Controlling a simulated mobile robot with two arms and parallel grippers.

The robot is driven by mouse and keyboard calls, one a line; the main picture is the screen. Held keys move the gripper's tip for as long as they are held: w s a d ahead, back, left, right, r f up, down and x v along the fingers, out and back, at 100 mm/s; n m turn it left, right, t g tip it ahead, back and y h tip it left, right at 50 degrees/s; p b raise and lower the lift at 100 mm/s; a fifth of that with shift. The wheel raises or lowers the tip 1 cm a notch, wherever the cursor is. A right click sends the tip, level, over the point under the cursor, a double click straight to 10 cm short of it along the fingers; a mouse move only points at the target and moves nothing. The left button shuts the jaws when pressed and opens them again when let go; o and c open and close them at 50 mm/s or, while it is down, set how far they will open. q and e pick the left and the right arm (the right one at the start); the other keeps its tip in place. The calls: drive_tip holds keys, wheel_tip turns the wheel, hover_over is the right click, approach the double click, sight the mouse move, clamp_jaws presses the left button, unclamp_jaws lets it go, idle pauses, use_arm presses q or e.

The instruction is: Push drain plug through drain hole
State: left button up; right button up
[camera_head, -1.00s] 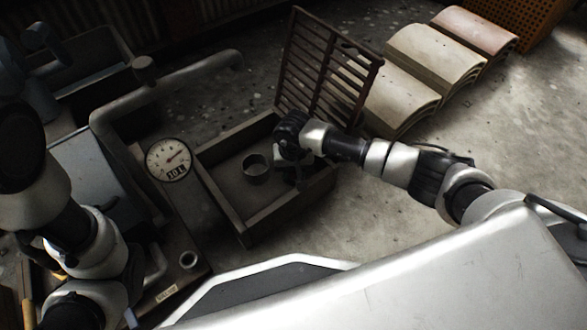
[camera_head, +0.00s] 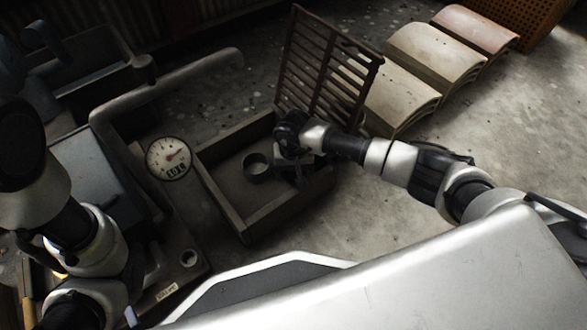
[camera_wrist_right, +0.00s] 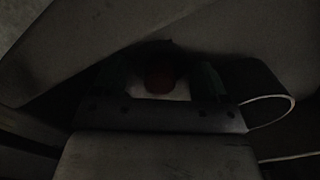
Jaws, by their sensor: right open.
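In the head view, a rectangular open box (camera_head: 232,214) stands on the floor with a short round collar (camera_head: 256,167) inside; whether this is the drain hole cannot be told. My right gripper (camera_head: 299,174) reaches down into the box, right of the collar, its fingertips mostly hidden by the wrist. The right wrist view is very dark. In it, a dull red round thing (camera_wrist_right: 158,80), possibly the drain plug, shows between the dim fingers of my open right gripper. Contact cannot be told. A collar-like ring (camera_wrist_right: 286,110) lies to its right. My left gripper is out of sight.
A slatted rack (camera_head: 325,75) leans upright behind the box. Curved tile-like pieces (camera_head: 430,52) lie at the upper right. A round gauge (camera_head: 168,158) and a thick pipe (camera_head: 170,88) stand left of the box.

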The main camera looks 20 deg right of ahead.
wheel_tip(320, 180, up, 11)
drive_tip(key=p, duration=0.7)
drive_tip(key=shift+f+p, duration=0.15)
drive_tip(key=shift+p, duration=0.15)
